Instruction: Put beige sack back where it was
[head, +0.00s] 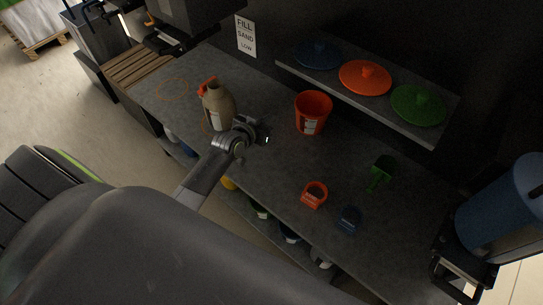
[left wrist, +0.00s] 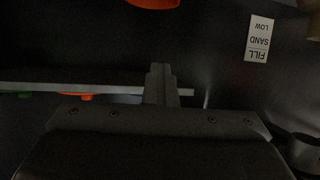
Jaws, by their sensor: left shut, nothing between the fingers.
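The beige sack (head: 222,108) stands upright on the dark workbench (head: 270,175), left of the orange bucket. It has an orange clip (head: 207,86) at its top and a pale label. My left gripper (head: 265,137) is just right of the sack, apart from it, with its fingers shut and empty. In the left wrist view the closed fingers (left wrist: 160,85) show with nothing between them. A beige shape (left wrist: 313,24) at the upper right edge there may be the sack. A faint orange ring outline (head: 172,88) is marked on the bench left of the sack.
An orange bucket (head: 313,112) stands behind my gripper. A shelf (head: 440,132) holds blue, orange and green lids. Orange (head: 314,195), blue (head: 348,219) and green (head: 381,172) tools lie at the right. A blue drum (head: 500,215) stands far right.

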